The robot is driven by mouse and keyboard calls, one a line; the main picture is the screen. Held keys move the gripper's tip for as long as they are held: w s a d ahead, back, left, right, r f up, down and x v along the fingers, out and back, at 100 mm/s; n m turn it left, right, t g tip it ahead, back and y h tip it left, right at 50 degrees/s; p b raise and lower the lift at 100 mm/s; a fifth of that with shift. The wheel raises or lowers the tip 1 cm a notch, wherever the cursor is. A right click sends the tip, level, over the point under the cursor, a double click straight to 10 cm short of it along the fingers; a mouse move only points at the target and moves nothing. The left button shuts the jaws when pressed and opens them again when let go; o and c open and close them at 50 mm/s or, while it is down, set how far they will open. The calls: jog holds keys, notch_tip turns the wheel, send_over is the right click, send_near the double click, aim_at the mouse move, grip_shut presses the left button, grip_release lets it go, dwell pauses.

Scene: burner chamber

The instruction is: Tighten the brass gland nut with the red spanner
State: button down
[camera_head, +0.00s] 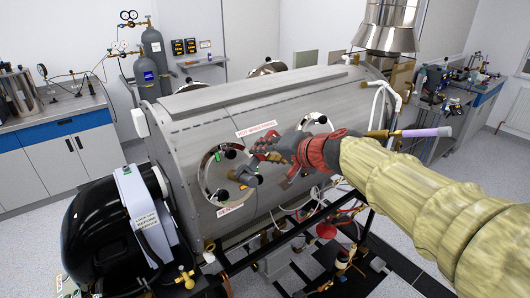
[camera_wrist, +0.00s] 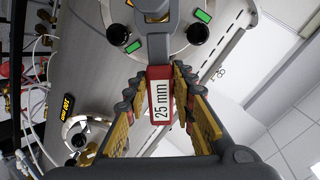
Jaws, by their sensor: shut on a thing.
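The red spanner (camera_wrist: 160,95) shows in the wrist view with a red handle, a white "25 mm" label and a grey shank. My gripper (camera_wrist: 157,88) is shut on the red handle, one finger on each side. The grey shank runs up to a round port with black knobs, and its head is partly cut off by the top edge. In the head view my gripper (camera_head: 264,150) is in front of the chamber's left round port, with the grey spanner end (camera_head: 246,176) over that port.
The grey metal chamber (camera_head: 285,105) fills the middle, with the left round port (camera_head: 214,176) and a second one behind my arm. A black motor housing (camera_head: 105,225) stands at the left. Pipes and hoses lie below the chamber. A brass-tipped purple rod (camera_head: 425,132) is beside my arm.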

jog(key=shift+s+d+f+m, duration=0.1)
jog(key=shift+d+f+m, duration=0.5)
jog(key=shift+m, duration=0.6)
jog(key=shift+s+d+f+m+b, duration=0.1)
jog(key=shift+d+f+m+b, duration=0.15)
jog(key=shift+f+m, duration=0.25)
jog(key=shift+s+d+f+m+b, duration=0.1)
jog(key=shift+f+m+b, duration=0.15)
jog(key=shift+m, duration=0.45)
jog(key=shift+f, duration=0.1)
jog(key=shift+s+d+f+m, duration=0.15)
jog(key=shift+f+m, duration=0.2)
jog(key=shift+m, duration=0.2)
jog(key=shift+s+d+f+m, duration=0.1)
jog(key=shift+f+m, duration=0.25)
jog(key=shift+m, duration=0.2)
jog(key=shift+a+r+n+b, duration=0.1)
jog(key=shift+r+n+b, duration=0.1)
jog(key=shift+n+b, duration=0.15)
jog(key=shift+w, duration=0.15)
